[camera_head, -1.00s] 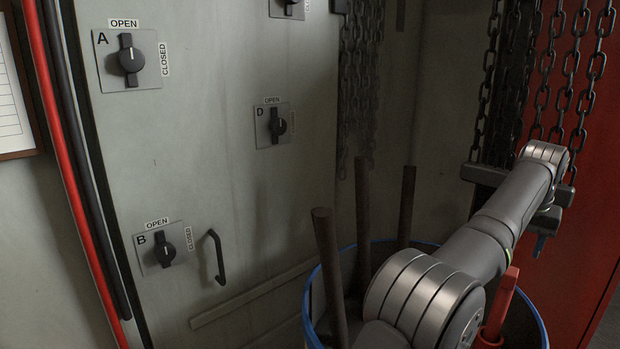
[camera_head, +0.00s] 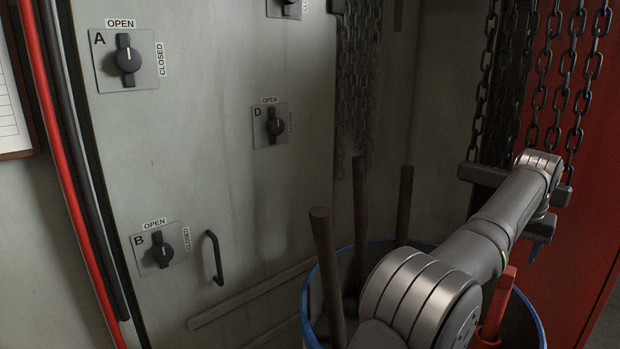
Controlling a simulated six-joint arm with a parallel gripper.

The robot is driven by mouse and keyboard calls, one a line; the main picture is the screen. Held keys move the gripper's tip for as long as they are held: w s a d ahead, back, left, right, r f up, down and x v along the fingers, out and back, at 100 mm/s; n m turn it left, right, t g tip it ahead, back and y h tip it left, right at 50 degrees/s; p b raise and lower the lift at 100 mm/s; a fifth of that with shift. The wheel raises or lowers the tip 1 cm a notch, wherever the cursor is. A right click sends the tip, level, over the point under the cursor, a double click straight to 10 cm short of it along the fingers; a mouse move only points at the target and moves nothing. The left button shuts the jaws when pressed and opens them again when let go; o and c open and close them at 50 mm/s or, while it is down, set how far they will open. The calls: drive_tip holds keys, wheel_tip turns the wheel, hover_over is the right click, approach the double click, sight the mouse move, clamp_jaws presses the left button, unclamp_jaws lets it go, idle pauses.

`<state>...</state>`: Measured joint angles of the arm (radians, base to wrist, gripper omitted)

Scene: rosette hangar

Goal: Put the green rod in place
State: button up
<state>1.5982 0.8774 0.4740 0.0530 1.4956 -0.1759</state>
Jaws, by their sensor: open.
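No green rod can be made out in this view. My arm reaches from the bottom centre up to the right, over a blue-rimmed barrel. My gripper (camera_head: 540,226) is only partly seen as dark parts around the far end of the arm, in front of the hanging chains. It is open, and I see nothing held in it. My wrist hides much of it and what lies just behind it.
The barrel (camera_head: 311,290) holds several brown rods (camera_head: 326,260) standing up and a red-handled thing (camera_head: 498,305). Chains (camera_head: 487,80) hang at the right before a red panel (camera_head: 590,215). The grey wall panel has knobs A (camera_head: 127,60), B (camera_head: 162,249), D (camera_head: 275,126) and a handle (camera_head: 215,257).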

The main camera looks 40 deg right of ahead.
wheel_tip(320, 180, down, 5)
drive_tip(key=w+v, duration=0.1)
drive_tip(key=v, duration=1.6)
drive_tip(key=x, duration=1.1)
drive_tip(key=s+x, duration=0.1)
drive_tip(key=x, duration=0.5)
drive_tip(key=shift+f, duration=0.2)
drive_tip(key=shift+a+r, duration=0.2)
drive_tip(key=shift+r, duration=0.4)
